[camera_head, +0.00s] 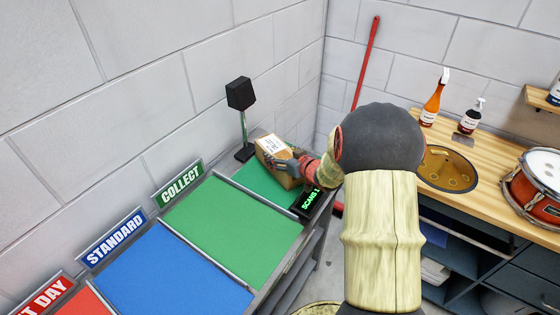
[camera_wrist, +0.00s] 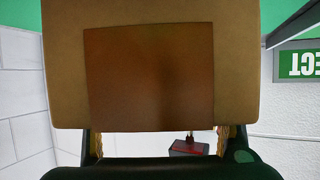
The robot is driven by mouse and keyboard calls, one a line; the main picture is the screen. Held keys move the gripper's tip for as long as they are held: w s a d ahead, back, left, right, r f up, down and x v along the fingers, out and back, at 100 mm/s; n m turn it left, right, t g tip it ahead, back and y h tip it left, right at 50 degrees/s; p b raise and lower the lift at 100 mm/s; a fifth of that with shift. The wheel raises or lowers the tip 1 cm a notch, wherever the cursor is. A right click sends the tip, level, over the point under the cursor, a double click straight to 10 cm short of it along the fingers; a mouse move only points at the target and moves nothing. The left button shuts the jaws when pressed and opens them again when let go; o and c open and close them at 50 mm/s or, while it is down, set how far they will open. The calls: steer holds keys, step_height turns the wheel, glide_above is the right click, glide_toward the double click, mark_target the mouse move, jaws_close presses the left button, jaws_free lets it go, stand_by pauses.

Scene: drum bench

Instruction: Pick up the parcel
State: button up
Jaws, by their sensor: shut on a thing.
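The parcel (camera_head: 272,147) is a small tan cardboard box with a white printed label on top. In the head view it is over the green surface beside the black scanner stand, at the far end of the bench. My gripper (camera_head: 286,167) is shut on it from its near right side. In the wrist view the parcel (camera_wrist: 68,70) fills the upper middle, with a darker brown square patch on its face. My gripper's fingers (camera_wrist: 160,142) reach its lower edge at both sides. I cannot tell whether the parcel touches the surface below.
A black scanner head on a stand (camera_head: 240,95) rises left of the parcel. A small display (camera_head: 309,203) reads SCANS 1. Green COLLECT (camera_head: 232,215), blue STANDARD (camera_head: 165,270) and red lanes lie to the left. A wooden counter with bottles, brass bowl and drum (camera_head: 535,190) is right.

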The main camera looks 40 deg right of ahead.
steer(key=shift+f, duration=0.1)
steer(key=c, duration=0.5)
steer(key=shift+r+p, duration=0.3)
steer(key=shift+r, duration=0.15)
step_height(320, 180, up, 3)
steer(key=shift+p, duration=0.75)
steer(key=s+r, duration=0.1)
steer(key=s+a+r+p, duration=0.1)
steer(key=r, duration=0.1)
steer(key=s+a+r+p, duration=0.1)
steer(key=r, duration=0.1)
steer(key=shift+s, duration=0.4)
steer(key=s+a+r+p, duration=0.2)
steer(key=s+a+r, duration=0.2)
steer(key=s, duration=0.4)
steer(key=shift+s+a+r+p, duration=0.15)
steer(key=shift+s+a+p, duration=0.05)
steer(key=shift+s+p, duration=0.15)
